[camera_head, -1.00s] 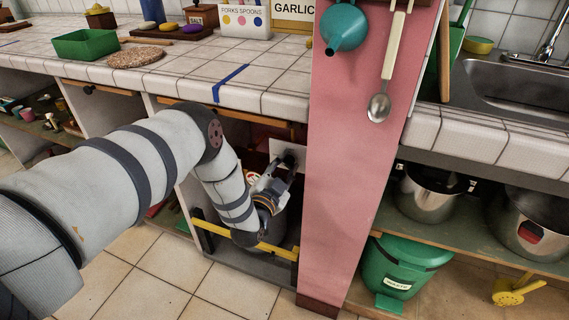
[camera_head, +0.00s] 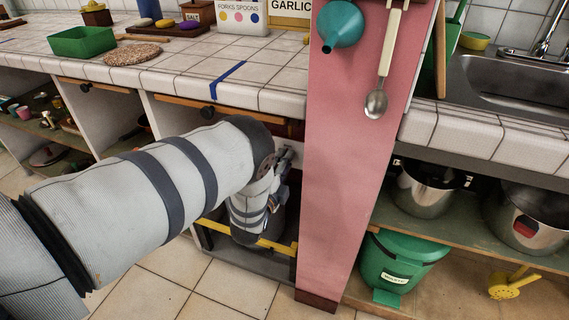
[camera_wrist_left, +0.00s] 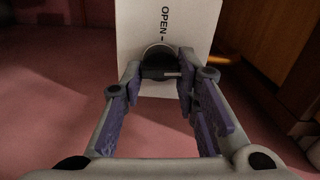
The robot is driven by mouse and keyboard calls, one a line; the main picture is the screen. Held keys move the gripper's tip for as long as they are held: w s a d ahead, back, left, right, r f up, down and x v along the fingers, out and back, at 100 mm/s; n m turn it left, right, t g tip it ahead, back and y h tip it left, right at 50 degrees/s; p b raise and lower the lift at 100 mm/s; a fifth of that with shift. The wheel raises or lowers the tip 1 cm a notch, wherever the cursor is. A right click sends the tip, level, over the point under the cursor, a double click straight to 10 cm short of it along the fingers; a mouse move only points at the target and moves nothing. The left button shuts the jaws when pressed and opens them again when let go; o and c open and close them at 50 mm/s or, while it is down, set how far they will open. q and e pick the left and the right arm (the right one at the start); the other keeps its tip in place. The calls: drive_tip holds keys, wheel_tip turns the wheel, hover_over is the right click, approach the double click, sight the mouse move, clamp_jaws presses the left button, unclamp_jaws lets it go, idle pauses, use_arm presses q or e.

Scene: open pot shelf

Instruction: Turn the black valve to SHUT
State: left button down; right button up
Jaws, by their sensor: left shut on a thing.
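The black valve (camera_wrist_left: 160,64) is a round knob with a pale line on it, mounted on a white plate (camera_wrist_left: 190,22) in the left wrist view. The plate carries the word OPEN with a small mark, running vertically above the knob. No SHUT word is visible. My left gripper (camera_wrist_left: 158,76) has a finger on either side of the knob and is shut on it. In the head view my left gripper (camera_head: 284,166) is inside the open bay below the counter, beside the pink panel. My arm mostly hides the valve there. My right gripper is out of view.
The pink panel (camera_head: 345,190) stands close on the right of the bay. A yellow bar (camera_head: 275,246) crosses the bay low down. The tiled counter (camera_head: 270,78) overhangs it. A green bin (camera_head: 398,265) and pots (camera_head: 425,188) are right of the panel.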

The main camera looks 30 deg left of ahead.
use_arm(q)
drive_tip(key=shift+a+m, duration=0.1)
drive_tip(key=shift+m, duration=0.5)
drive_tip(key=c, duration=1.2)
unclamp_jaws()
drive_tip(key=v, duration=1.2)
